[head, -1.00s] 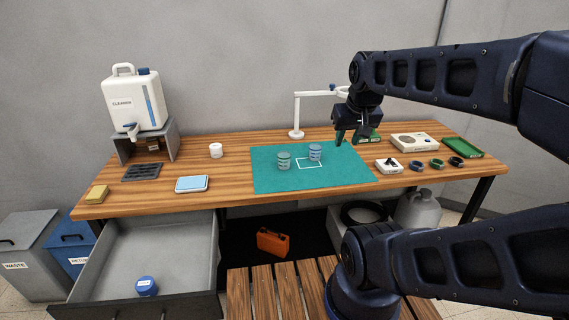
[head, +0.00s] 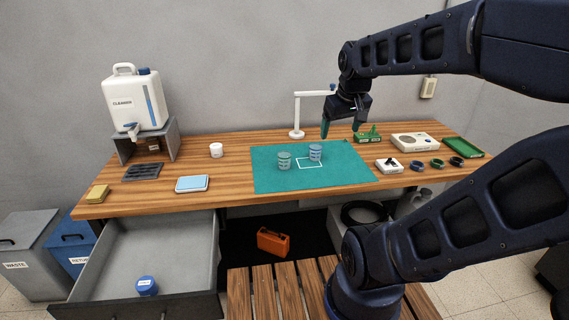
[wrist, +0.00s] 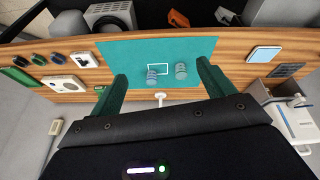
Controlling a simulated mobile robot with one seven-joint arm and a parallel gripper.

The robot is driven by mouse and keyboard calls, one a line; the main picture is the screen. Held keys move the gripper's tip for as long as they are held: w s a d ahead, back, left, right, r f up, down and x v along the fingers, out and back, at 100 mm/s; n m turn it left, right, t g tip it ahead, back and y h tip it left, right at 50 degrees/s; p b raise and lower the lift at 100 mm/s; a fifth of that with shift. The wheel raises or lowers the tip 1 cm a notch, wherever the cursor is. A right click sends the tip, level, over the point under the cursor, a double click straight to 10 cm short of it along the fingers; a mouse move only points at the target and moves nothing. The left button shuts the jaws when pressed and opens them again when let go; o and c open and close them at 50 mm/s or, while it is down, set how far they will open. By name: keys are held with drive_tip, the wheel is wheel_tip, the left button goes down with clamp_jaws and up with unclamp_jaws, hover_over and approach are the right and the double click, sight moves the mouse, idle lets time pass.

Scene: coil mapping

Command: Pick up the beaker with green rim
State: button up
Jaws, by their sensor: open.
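Two clear beakers stand upright on a teal mat (head: 265,178) on the wooden bench. The beaker with green rim (head: 284,161) is the left one in the head view. The beaker with blue rim (head: 315,152) stands to its right, by a white square outline. In the wrist view the green-rimmed beaker (wrist: 181,71) is right of the blue-rimmed beaker (wrist: 152,76). My gripper (head: 341,132) is open and empty, above the mat and to the right of both beakers. In the wrist view its fingers (wrist: 161,84) are spread wide, with both beakers far beyond them.
A white lamp (head: 297,112) stands behind the mat. A white device (head: 389,165), several dark rings (head: 437,163), a scale (head: 414,141) and a green tray (head: 463,147) lie to the right. An open drawer (head: 205,260) juts out below.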

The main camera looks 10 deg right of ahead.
drive_tip(key=w+a+n+g, duration=0.15)
drive_tip(key=w+n, duration=0.25)
drive_tip(key=w, duration=0.6)
drive_tip(key=n+g, duration=0.3)
drive_tip(key=n, duration=1)
hover_over(285, 159)
drive_tip(key=w, duration=0.3)
wheel_tip(285, 159, down, 22)
drive_tip(key=shift+t, duration=0.25)
drive_tip(key=f, duration=0.5)
drive_tip(key=shift+s, duration=0.25)
drive_tip(key=shift+w+d+f, duration=0.1)
drive_tip(key=shift+w+f, duration=0.05)
drive_tip(key=shift+f, duration=1.25)
drive_tip(key=shift+w+d+f, duration=0.1)
drive_tip(key=shift+w+f, duration=0.05)
drive_tip(key=shift+f, duration=1.25)
drive_tip(key=shift+c, duration=0.4)
drive_tip(key=c, duration=1)
